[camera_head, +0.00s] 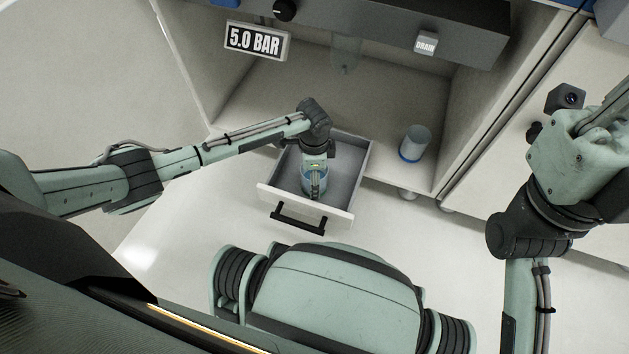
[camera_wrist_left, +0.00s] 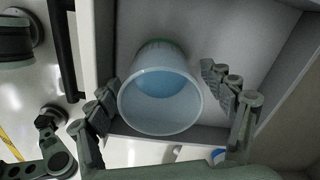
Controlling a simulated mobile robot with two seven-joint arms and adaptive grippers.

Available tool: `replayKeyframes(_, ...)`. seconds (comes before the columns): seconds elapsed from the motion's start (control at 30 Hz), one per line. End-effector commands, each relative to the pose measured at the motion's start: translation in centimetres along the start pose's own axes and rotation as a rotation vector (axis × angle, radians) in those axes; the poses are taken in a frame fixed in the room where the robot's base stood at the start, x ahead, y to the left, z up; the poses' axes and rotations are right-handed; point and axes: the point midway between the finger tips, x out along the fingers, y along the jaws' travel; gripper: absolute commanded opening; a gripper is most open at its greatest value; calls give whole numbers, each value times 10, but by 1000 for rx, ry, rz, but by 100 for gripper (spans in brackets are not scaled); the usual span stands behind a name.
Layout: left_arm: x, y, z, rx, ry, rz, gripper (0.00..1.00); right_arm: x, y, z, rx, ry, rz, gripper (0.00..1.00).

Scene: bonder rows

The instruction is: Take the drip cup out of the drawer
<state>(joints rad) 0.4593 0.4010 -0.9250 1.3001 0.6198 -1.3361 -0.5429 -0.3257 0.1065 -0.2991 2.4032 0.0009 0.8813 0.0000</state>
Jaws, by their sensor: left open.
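The drawer (camera_head: 354,180) is pulled open below the cabinet, with a black handle on its front. The drip cup stands in it, seen from above in the left wrist view as a translucent cup (camera_wrist_left: 160,105) with a pale blue inside and a green edge at its far side. In the head view my wrist and gripper mostly cover it. My left gripper (camera_wrist_left: 158,82) is open and points down into the drawer (camera_wrist_left: 250,35), one finger on each side of the cup. I cannot tell whether the fingers touch it. My right arm shows at the right; its gripper is out of view.
A second translucent cup (camera_head: 415,139) with a blue base stands on the cabinet floor, right of the drawer. A "5.0 BAR" display (camera_head: 256,41) and a DRAIN button (camera_head: 427,43) sit above. The drawer walls are close around the gripper. Floor before the drawer is partly clear.

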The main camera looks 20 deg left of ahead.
Motion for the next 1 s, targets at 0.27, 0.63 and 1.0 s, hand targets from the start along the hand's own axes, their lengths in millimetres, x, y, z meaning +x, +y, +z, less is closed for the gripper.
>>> replayKeyframes(0.27, 2, 0, 0, 0, 0, -1, 79, 0, 0, -1, -1, 8, -2, 0)
replayKeyframes(0.63, 2, 0, 0, -1, 0, -1, 33, 0, 0, -1, 0, 7, -2, 0)
replayKeyframes(1.0, 1, -1, 0, -1, 0, -2, 22, 1, 0, -1, 0, 5, -2, 0)
